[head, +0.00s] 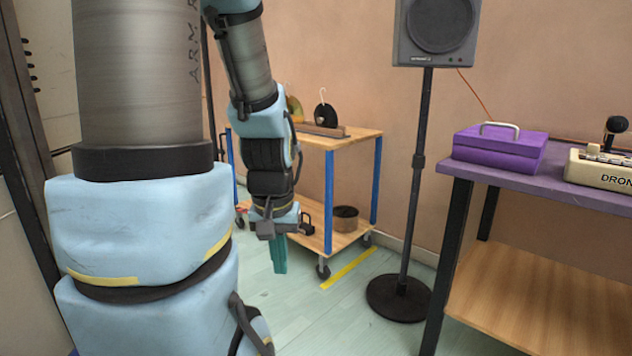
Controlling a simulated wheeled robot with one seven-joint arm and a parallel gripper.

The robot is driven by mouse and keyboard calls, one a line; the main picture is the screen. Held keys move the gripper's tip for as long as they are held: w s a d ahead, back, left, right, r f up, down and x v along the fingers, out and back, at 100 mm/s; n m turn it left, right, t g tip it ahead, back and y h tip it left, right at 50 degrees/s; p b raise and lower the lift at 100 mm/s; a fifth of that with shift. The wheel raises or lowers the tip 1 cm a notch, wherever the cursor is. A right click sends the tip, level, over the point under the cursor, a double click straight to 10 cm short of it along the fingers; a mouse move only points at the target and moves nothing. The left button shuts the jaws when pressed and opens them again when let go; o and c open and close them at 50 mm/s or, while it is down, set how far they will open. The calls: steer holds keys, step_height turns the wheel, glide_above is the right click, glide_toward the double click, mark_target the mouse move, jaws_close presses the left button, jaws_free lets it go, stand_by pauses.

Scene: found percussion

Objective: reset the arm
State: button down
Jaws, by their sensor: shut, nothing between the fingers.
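My arm comes down from the top of the head view in light blue and grey segments. My gripper (279,266) hangs at its end, pointing down, left of the middle of the picture. Its narrow teal fingers are together and hold nothing. It hangs above the pale green floor (345,325), in front of the wooden cart (352,140) as seen here, and appears clear of it. The arm hides part of the cart.
Dark objects (326,115) stand on the cart; a round container (345,218) sits on its lower shelf. A speaker (437,28) stands on a black pole. At right, a purple table (590,196) holds a purple box (500,150) and a drum machine (602,168).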

step_height(320, 180, up, 25)
steer(key=p, duration=2.2)
